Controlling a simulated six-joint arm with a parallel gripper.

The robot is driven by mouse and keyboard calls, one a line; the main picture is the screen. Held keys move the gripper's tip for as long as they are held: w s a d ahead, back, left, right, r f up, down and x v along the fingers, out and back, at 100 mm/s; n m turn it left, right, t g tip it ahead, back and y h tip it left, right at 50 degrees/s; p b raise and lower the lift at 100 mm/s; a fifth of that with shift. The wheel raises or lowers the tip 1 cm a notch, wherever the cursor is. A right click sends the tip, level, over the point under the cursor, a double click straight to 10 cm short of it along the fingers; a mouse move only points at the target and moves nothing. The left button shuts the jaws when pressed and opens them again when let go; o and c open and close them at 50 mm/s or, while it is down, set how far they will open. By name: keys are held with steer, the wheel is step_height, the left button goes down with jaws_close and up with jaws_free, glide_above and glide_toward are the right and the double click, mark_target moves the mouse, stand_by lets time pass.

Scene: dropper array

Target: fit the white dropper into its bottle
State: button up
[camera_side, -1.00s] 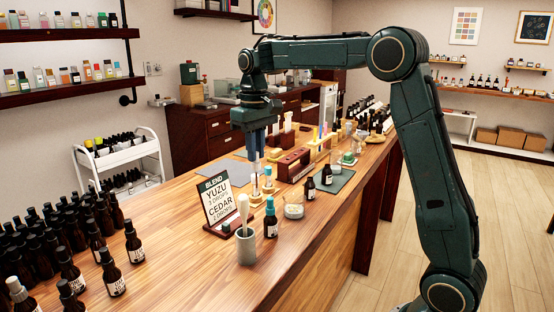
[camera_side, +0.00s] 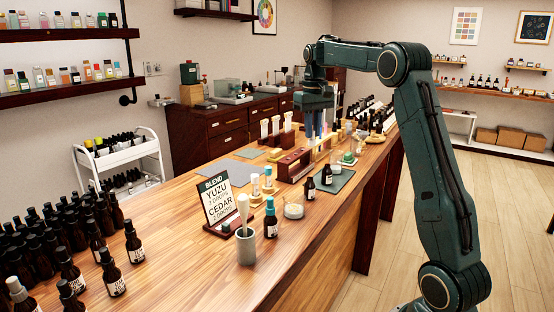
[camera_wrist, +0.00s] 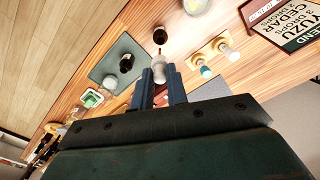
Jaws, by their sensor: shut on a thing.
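My gripper (camera_side: 316,136) is over the wooden rack on the counter, in the middle of the side view. In the wrist view its two dark blue fingers (camera_wrist: 161,78) are shut on the white dropper (camera_wrist: 158,66), whose pale body shows between the fingertips. In the side view the dropper is mostly hidden by the fingers. An open-looking dark bottle (camera_wrist: 160,36) stands ahead of the fingertips, apart from the dropper; it appears to be the bottle (camera_side: 310,189) by the mat. Another dark bottle (camera_side: 327,175) stands on the grey-green mat (camera_wrist: 107,64).
Two droppers in yellow stands (camera_side: 255,200) are near the blend sign (camera_side: 217,202). A teal-topped bottle (camera_side: 271,220), a glass jar (camera_side: 294,210) and a grey cup (camera_side: 246,250) stand in front. The wooden rack (camera_side: 294,165) is close below my gripper.

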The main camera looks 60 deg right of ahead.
mark_target(312, 140)
steer(key=shift+f, duration=0.15)
steer(key=shift+f, duration=1.75)
steer(key=shift+f, duration=0.15)
steer(key=shift+f, duration=0.7)
steer(key=shift+f, duration=0.1)
steer(key=shift+f, duration=1.4)
